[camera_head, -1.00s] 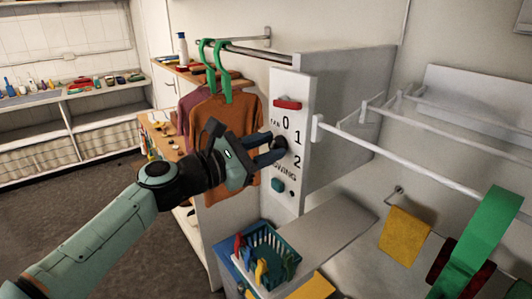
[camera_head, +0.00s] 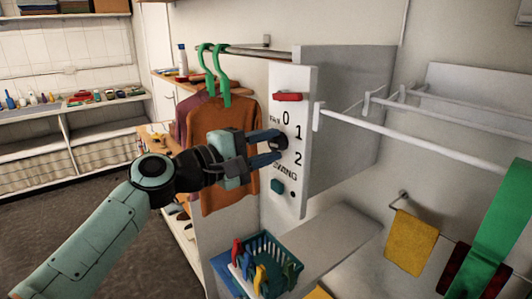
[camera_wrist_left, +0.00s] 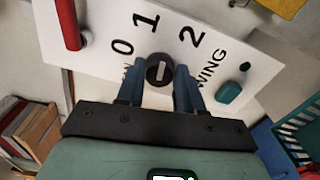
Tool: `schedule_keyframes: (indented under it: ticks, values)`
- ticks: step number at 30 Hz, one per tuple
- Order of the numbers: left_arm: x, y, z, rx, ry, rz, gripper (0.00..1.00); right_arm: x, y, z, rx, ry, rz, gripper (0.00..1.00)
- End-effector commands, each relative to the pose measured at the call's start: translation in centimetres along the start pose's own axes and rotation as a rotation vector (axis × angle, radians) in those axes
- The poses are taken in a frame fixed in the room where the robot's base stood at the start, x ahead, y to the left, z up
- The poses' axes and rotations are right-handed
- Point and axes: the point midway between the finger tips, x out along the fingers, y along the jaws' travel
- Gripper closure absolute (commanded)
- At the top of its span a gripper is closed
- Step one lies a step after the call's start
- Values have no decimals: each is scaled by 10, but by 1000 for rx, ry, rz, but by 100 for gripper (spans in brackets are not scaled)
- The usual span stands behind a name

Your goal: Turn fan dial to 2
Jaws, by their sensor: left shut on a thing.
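The fan dial (camera_head: 281,143) is a small dark round knob on the white control panel (camera_head: 301,95), beside the printed 0, 1 and 2. In the left wrist view the dial (camera_wrist_left: 160,70) lies between my two blue fingers, with a short pale mark on its face. I cannot tell surely which number the mark points at. My left gripper (camera_head: 266,148) is shut on the dial, one finger on each side; it also shows in the left wrist view (camera_wrist_left: 159,88). My right gripper is not in view.
The panel also carries a red handle (camera_head: 288,97) and a teal button (camera_head: 278,186). Shirts on green hangers (camera_head: 228,130) hang behind my left gripper. A teal basket (camera_head: 270,255) stands below the panel. White drying rails (camera_head: 400,145) reach out at right.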

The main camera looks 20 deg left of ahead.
Motion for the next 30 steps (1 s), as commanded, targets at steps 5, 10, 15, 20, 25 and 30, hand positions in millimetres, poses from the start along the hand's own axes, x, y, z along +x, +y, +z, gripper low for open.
schedule_keyframes:
  ticks: [5, 10, 15, 20, 25, 30]
  values:
    - [0, -3, -1, 166, 0, 0, 94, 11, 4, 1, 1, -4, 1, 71]
    - [0, -3, -1, 323, 1, 0, 94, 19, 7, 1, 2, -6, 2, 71]
    - [0, -3, -1, 462, 1, 0, 94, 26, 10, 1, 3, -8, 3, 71]
    - [0, -4, -1, 567, 1, -1, 94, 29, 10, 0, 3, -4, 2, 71]
    - [0, -3, -1, 644, 1, 0, 94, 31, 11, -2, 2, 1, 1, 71]
    - [0, -3, -1, 687, 1, 0, 94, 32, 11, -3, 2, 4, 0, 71]
